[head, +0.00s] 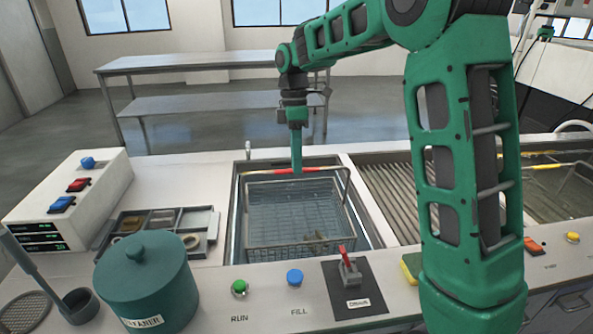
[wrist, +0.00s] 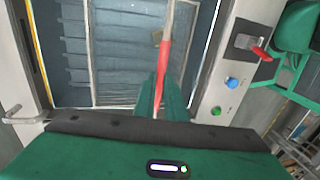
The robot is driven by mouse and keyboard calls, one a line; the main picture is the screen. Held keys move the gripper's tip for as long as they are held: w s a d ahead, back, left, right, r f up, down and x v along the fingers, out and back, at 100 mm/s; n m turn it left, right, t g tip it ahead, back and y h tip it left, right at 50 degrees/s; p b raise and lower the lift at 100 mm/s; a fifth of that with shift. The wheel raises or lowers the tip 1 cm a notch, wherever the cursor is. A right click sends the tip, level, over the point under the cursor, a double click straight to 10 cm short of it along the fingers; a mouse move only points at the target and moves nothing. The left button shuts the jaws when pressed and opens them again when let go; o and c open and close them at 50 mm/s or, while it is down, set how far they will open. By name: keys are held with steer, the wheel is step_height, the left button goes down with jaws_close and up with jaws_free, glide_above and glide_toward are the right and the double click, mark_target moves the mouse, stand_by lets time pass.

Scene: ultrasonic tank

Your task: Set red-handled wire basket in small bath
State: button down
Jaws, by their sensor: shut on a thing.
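The red-handled wire basket (head: 300,245) hangs from my gripper within the outline of the small bath (head: 233,225). Its thin wire sides look upright, and a few small brownish parts (head: 316,237) lie in it. I cannot tell whether its bottom touches the bath floor. My gripper (head: 297,170) points down and is shut on the middle of the red handle (head: 263,172). In the wrist view the fingers (wrist: 160,100) close around the red grip (wrist: 163,60), with the basket mesh (wrist: 115,60) beyond them.
A larger bath (head: 385,190) with a yellow-handled basket (head: 547,166) lies to the right. A teal lidded pot (head: 145,280), a parts tray (head: 205,235) and a control box (head: 75,195) stand to the left. A red lever (head: 348,262) and buttons line the front.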

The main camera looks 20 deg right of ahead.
steer(key=shift+w+x, duration=0.15)
steer(key=shift+x, duration=0.5)
steer(key=shift+w+x, duration=0.15)
steer(key=shift+x, duration=0.45)
steer(key=shift+d+f, duration=0.1)
steer(key=shift+f, duration=0.6)
steer(key=c, duration=1.8)
jaws_free()
steer(key=shift+r, duration=0.1)
steer(key=v, duration=1.3)
steer(key=s+d+f+m+t, duration=0.1)
steer(key=s+d+f+m, duration=0.3)
steer(key=s, duration=0.9)
steer(key=s+d+f+m, duration=0.4)
steer(key=s+d+m, duration=0.3)
steer(key=s+m, duration=0.3)
steer(key=s+d+f+m+t, duration=0.1)
steer(key=s+d+f+m, duration=0.3)
steer(key=s, duration=1.1)
steer(key=shift+s+d+f+m+t, duration=0.15)
steer(key=shift+d+m, duration=0.4)
steer(key=shift+m, duration=0.5)
steer(key=shift+s+d+m+t, duration=0.15)
steer(key=shift+d+m, duration=0.35)
steer(key=shift+m, duration=0.55)
